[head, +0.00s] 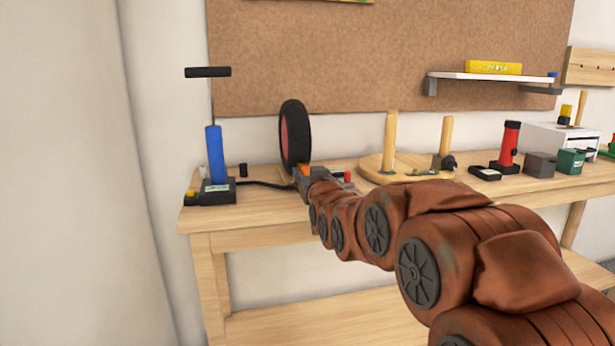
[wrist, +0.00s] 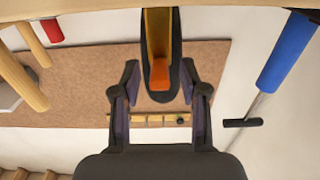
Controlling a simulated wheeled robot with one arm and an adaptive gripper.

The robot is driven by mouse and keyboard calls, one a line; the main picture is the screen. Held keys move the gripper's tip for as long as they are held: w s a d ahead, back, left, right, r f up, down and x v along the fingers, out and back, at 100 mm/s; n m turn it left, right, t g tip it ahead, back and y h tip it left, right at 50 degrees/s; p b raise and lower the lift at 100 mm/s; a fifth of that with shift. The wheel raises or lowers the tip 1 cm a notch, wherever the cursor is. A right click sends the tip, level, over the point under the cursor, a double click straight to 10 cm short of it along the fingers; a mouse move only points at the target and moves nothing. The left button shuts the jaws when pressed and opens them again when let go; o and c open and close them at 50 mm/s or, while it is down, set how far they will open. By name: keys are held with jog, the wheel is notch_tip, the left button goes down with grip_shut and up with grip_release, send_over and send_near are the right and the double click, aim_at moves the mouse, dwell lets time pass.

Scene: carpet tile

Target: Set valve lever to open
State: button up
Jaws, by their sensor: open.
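An upright black wheel-shaped ring (head: 294,128) with a red inner face stands on the bench. A yellow-orange bar with an orange end, which looks like the lever (wrist: 159,72), shows in the wrist view in front of a dark rounded body. My gripper (wrist: 159,85) is open, with one finger on each side of the orange end. A gap shows on both sides; I cannot tell how deep the bar is between the fingers. In the head view my gripper (head: 305,178) is at the ring's base, and my arm hides part of that area.
A hand pump with a blue cylinder (head: 215,155) stands left on the wooden bench (head: 265,215). Right of the ring are a round wooden board with two pegs (head: 389,133) and a red-and-black tool (head: 509,145). A wall shelf (head: 490,77) holds a yellow box.

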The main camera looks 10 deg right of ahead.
aim_at(304, 166)
grip_shut()
dwell(0.3)
jog(key=shift+r+p, duration=0.15)
jog(key=shift+p, duration=0.2)
jog(key=r+g+p, duration=0.1)
jog(key=g+p, duration=0.1)
jog(key=p, duration=0.1)
jog(key=shift+r, duration=0.15)
jog(key=g+p, duration=0.1)
jog(key=p, duration=0.1)
jog(key=r+g+p, duration=0.1)
jog(key=g+p, duration=0.2)
jog(key=shift+w+r+p, duration=0.35)
jog(key=shift+p, duration=0.05)
jog(key=g+p, duration=0.2)
jog(key=p, duration=0.1)
jog(key=r+g+p, duration=0.1)
jog(key=g+p, duration=0.1)
jog(key=shift+w, duration=0.4)
jog(key=shift+w+g+p, duration=0.2)
jog(key=shift+g+p, duration=0.6)
jog(key=shift+p, duration=0.3)
jog(key=shift+g+p, duration=0.3)
jog(key=shift+p, duration=0.1)
